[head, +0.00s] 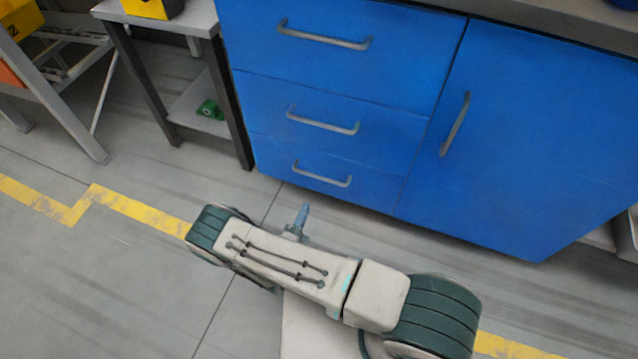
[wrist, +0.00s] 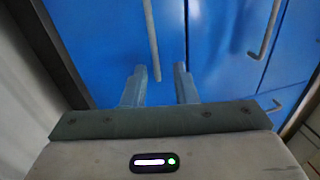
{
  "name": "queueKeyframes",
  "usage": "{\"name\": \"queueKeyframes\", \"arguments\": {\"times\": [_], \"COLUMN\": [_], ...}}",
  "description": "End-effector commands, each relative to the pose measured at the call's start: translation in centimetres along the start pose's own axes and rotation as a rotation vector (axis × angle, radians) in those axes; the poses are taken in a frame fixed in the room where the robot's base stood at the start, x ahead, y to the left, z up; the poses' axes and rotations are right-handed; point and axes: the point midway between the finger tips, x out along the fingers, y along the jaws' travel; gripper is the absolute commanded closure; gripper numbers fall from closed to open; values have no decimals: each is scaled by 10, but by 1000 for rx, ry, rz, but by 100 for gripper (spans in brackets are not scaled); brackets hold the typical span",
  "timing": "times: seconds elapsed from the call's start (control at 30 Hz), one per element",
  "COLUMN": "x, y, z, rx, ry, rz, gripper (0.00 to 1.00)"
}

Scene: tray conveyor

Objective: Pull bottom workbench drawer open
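The blue workbench has a stack of drawers, and the bottom drawer (head: 270,160) looks shut and flush with the front. Its grey bar handle (head: 322,178) shows in the head view. My gripper (head: 303,212) is low in front of this drawer, with a visible gap to the handle. In the wrist view, my gripper (wrist: 161,72) has its two blue-grey fingers apart with nothing between them. A long bar handle (wrist: 151,40) lies ahead of the gap, and seems to be the bottom drawer's. Most of the gripper is hidden behind my arm in the head view.
The middle drawer (head: 270,115) and top drawer (head: 255,60) are above, both shut. A blue cabinet door (head: 530,130) is to the right. A grey side table (head: 175,22) with dark legs stands close on the left. The floor before the drawers is clear.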

Motion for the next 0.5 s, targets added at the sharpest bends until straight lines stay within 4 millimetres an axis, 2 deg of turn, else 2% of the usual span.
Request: {"name": "queueKeyframes", "arguments": {"times": [0.03, 0.1, 0.23, 0.37, 0.5], "x": [-5, -6, 3, 26, 57], "y": [9, 13, 14, 14, 15], "z": [0, 0, 1, 1, 2], "rx": [-18, -30, -35, -34, -33], "ry": [-24, -41, -47, -43, -41], "rz": [-3, -4, -6, -6, -6], "gripper": [74, 74, 74, 74, 74]}}
